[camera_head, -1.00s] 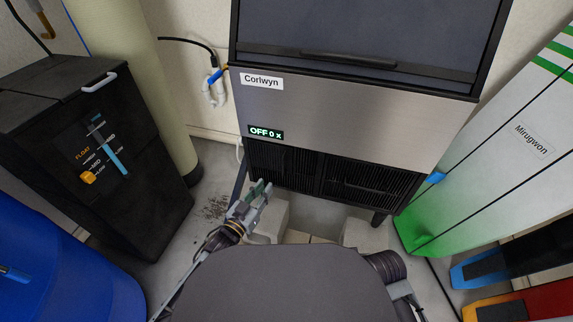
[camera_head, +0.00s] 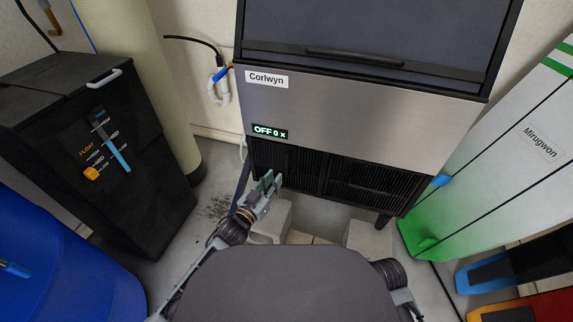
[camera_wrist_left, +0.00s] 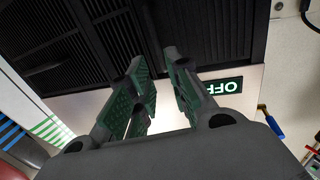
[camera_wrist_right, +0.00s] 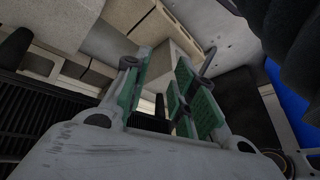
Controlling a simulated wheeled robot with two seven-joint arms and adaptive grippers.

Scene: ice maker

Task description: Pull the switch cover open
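The ice maker (camera_head: 365,120) has a steel front with a display (camera_head: 269,132) reading OFF. Below it is a black slatted lower front with a left panel (camera_head: 300,165) and a right panel (camera_head: 372,182). I cannot tell which part is the switch cover, and no switch shows. My left gripper (camera_head: 268,181) is open and empty in front of the left panel's lower part. In the left wrist view its fingers (camera_wrist_left: 156,62) stand apart before the slats (camera_wrist_left: 200,30). My right gripper (camera_wrist_right: 163,62) is open and empty in its wrist view; its fingers are not visible in the head view.
Pale blocks (camera_head: 371,236) stand on the floor under the ice maker. A black cabinet (camera_head: 150,190) with sliders and a blue barrel (camera_head: 60,265) are at the left. A white and green board (camera_head: 480,160) leans at the right. A pipe with a blue valve (camera_head: 219,74) is on the wall.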

